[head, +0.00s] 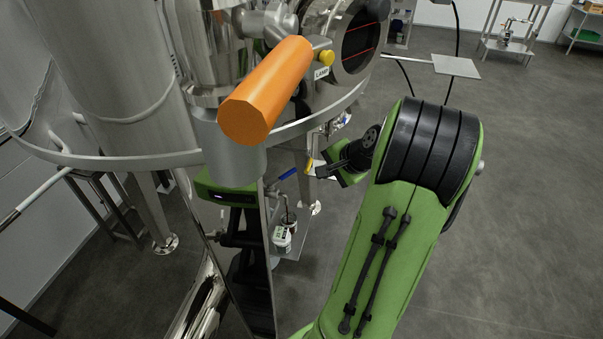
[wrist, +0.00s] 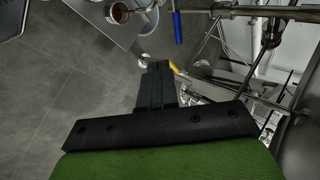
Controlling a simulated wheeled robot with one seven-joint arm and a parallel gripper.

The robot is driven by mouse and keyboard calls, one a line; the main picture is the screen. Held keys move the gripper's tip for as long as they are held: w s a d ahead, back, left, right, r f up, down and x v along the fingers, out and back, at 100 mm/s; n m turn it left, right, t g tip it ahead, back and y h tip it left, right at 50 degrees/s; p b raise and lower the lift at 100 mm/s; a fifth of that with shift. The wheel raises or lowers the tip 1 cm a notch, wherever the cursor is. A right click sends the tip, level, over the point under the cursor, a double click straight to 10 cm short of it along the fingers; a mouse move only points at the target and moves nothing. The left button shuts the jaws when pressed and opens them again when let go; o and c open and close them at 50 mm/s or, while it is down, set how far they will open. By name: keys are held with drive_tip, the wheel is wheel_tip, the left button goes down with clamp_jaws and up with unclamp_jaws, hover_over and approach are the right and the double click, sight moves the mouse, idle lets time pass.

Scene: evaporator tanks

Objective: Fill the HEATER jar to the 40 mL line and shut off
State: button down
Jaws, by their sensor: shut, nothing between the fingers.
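A small jar with a green-and-white label (head: 282,238) stands on a low metal shelf below the tank; its label is too small to read. In the wrist view a round jar mouth with reddish-brown inside (wrist: 118,12) shows at the top edge. I cannot tell which jar is the HEATER one, nor its fill level. A blue valve handle (head: 288,173) sticks out from the pipework above the jars; it also hangs in the wrist view (wrist: 178,28). A yellow handle (head: 309,166) is just beyond my gripper's (head: 322,171) tips. My gripper (wrist: 156,68) is shut and empty, close beside the yellow handle (wrist: 175,67); contact is unclear.
A large orange cylinder (head: 265,92) and a yellow knob (head: 326,57) labelled LAMP are on the tank above. A metal ring rail (head: 130,160) curves around the tanks. Pipes (wrist: 250,10) crowd the right of the wrist view. Grey floor (head: 500,200) is open at right.

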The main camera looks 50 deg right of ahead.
sight(283, 177)
drive_tip(key=w+r+b+x, duration=0.1)
drive_tip(key=w+x, duration=0.1)
drive_tip(key=x, duration=1)
drive_tip(key=shift+w, duration=0.15)
drive_tip(key=shift+d+r, duration=0.15)
